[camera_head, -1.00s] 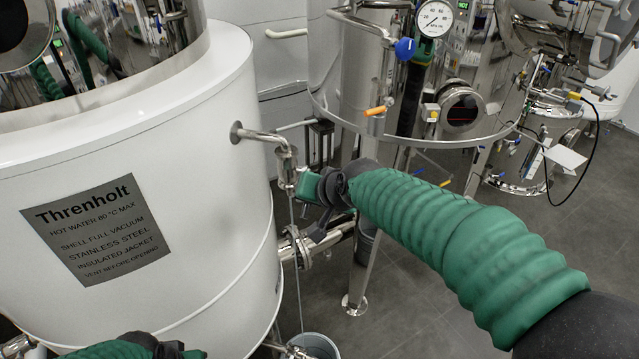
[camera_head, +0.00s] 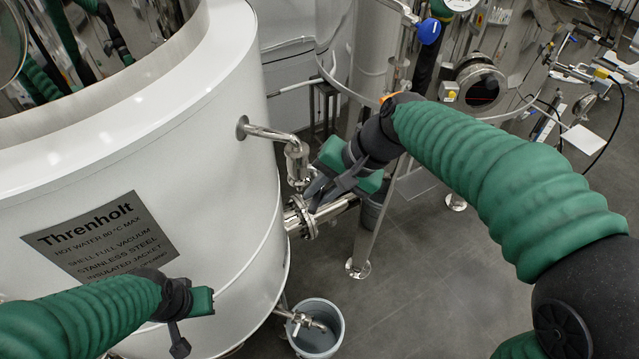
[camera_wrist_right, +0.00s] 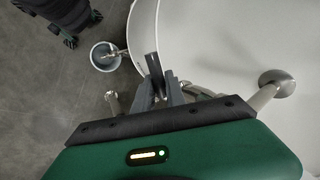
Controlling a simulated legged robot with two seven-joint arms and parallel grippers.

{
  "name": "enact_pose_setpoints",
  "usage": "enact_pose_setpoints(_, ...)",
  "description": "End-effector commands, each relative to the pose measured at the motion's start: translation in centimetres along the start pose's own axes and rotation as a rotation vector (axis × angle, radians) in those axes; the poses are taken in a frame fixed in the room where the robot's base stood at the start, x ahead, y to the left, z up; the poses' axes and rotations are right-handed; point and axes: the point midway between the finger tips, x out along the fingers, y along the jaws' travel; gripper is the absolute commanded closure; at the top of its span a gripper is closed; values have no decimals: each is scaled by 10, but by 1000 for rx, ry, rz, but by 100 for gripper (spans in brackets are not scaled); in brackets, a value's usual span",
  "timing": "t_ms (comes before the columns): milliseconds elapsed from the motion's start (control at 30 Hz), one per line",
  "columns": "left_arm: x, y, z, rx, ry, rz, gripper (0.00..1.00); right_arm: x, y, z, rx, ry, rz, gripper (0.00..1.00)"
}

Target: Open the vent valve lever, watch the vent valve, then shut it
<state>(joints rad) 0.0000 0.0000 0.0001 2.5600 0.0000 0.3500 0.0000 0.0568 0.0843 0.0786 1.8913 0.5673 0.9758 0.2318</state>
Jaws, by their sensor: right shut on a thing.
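The vent valve (camera_head: 297,160) is a small steel valve at the end of a short bent pipe on the white Threnholt tank (camera_head: 215,110). My right gripper (camera_head: 318,192) is at its lower right side, shut on the vent valve lever, which its fingers and hand mostly hide. In the right wrist view the grey fingers (camera_wrist_right: 162,92) are close together around a dark upright piece. No stream shows below the valve now. My left gripper (camera_head: 188,315) is in front of the tank's lower wall, apart from the valve; its jaw opening cannot be made out.
A flanged steel pipe (camera_head: 308,217) leaves the tank below my right gripper. A steel tank leg (camera_head: 364,235) stands to the right. The grey floor (camera_head: 440,300) is clear at lower right.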

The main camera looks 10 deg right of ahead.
Motion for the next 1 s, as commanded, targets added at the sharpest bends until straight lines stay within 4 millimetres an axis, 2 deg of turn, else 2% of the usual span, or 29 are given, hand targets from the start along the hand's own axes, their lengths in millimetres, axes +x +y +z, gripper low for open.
enact_pose_setpoints(467, -1, 0, 0, 0, 0, 0, 100, -1, 0, 0, 7, -2, -2, 100)
enact_pose_setpoints(500, -1, 0, 0, 0, 0, 0, 100, -1, 0, 0, 7, -2, -2, 79)
enact_pose_setpoints(533, -1, 0, 0, 0, 0, 0, 100, -1, 0, 0, 7, -2, -2, 76)
enact_pose_setpoints(867, 1, 0, 0, 0, 0, 0, 100, -4, 0, 0, 4, -1, -2, 76)
enact_pose_setpoints(1000, 10, 0, 2, 0, 0, 0, 100, -22, 1, -1, 3, 3, -4, 76)
